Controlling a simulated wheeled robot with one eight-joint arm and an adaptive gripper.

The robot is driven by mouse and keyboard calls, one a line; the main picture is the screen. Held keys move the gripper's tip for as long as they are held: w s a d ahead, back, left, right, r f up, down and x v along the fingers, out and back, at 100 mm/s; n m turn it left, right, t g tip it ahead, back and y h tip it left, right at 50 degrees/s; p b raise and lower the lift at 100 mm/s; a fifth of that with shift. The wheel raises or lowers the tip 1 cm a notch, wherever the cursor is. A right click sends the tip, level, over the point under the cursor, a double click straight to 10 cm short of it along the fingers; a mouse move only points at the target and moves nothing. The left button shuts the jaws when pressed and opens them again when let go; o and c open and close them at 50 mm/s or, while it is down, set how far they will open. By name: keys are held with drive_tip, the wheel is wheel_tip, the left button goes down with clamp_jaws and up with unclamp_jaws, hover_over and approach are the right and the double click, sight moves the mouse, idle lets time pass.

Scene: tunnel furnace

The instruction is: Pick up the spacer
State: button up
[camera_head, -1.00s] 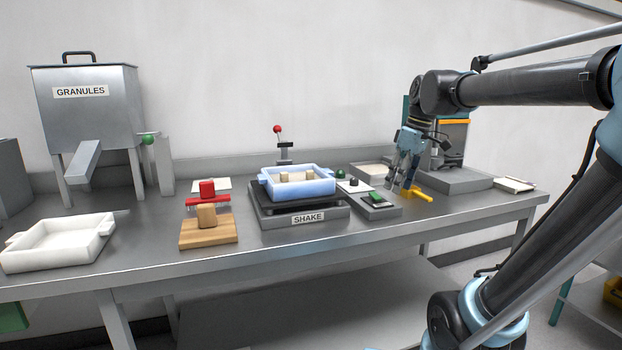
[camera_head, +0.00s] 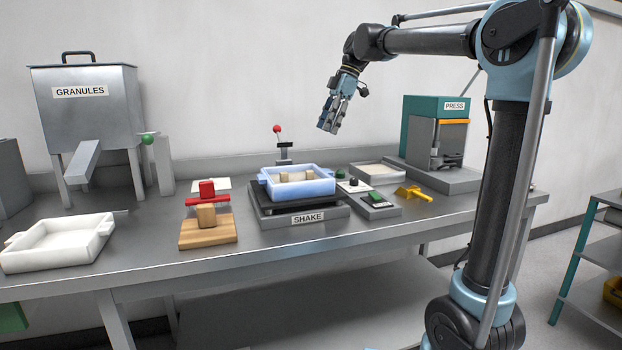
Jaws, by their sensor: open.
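I cannot tell for sure which thing is the spacer. A yellow piece (camera_head: 414,194) with a raised block and a bar lies on the right part of the table. A tan block (camera_head: 206,217) stands on a wooden board (camera_head: 208,239) at the left centre, just in front of a red piece (camera_head: 207,188). Smaller tan blocks (camera_head: 284,177) sit inside the blue tray (camera_head: 318,189). My gripper (camera_head: 328,130) is open and empty, high above the back of the table, over the right side of the blue tray and pointing down.
The blue tray rests on the SHAKE base (camera_head: 308,218). A teal PRESS (camera_head: 421,113) stands at the back right, near a shallow pale tray (camera_head: 378,171). The GRANULES hopper (camera_head: 91,112) and a white tray (camera_head: 106,231) are at left. A red-knobbed lever (camera_head: 278,130) stands behind the SHAKE base.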

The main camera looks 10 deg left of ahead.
hover_over(309, 171)
drive_tip(key=d, duration=0.2)
drive_tip(key=f, duration=1)
drive_tip(key=shift+w+d, duration=0.15)
drive_tip(key=shift+w, duration=0.2)
drive_tip(key=x, duration=0.3)
drive_tip(key=shift+w+a+f, duration=0.3)
drive_tip(key=shift+f, duration=0.05)
drive_tip(key=shift+s+a+f, duration=0.15)
drive_tip(key=shift+a+f, duration=0.1)
drive_tip(key=shift+f, duration=0.4)
drive_tip(key=c, duration=1)
